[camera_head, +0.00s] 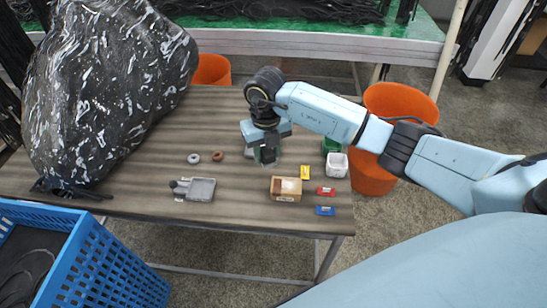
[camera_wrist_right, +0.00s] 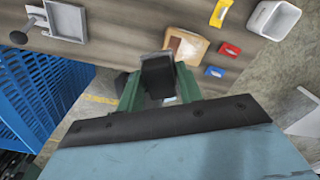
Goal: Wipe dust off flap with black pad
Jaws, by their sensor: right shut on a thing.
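My right gripper (camera_head: 266,158) hangs over the middle of the wooden table, its green fingers pointing down. In the right wrist view its fingers (camera_wrist_right: 158,88) are closed around a black block-like piece (camera_wrist_right: 158,73), which looks like the black pad. A grey rectangular piece with a raised rim (camera_head: 202,189), possibly the flap, lies near the table's front edge, left of the gripper and apart from it. It also shows at the top left of the wrist view (camera_wrist_right: 67,20). I cannot make out dust on it. My left gripper is not in view.
A cardboard box (camera_head: 286,189), yellow (camera_head: 305,172), red (camera_head: 325,191) and blue (camera_head: 325,210) small pieces and a white cup (camera_head: 337,165) stand at right. Two small rings (camera_head: 218,156) lie left of the gripper. A large black bag (camera_head: 105,90) and blue crate (camera_head: 95,260) are at left.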

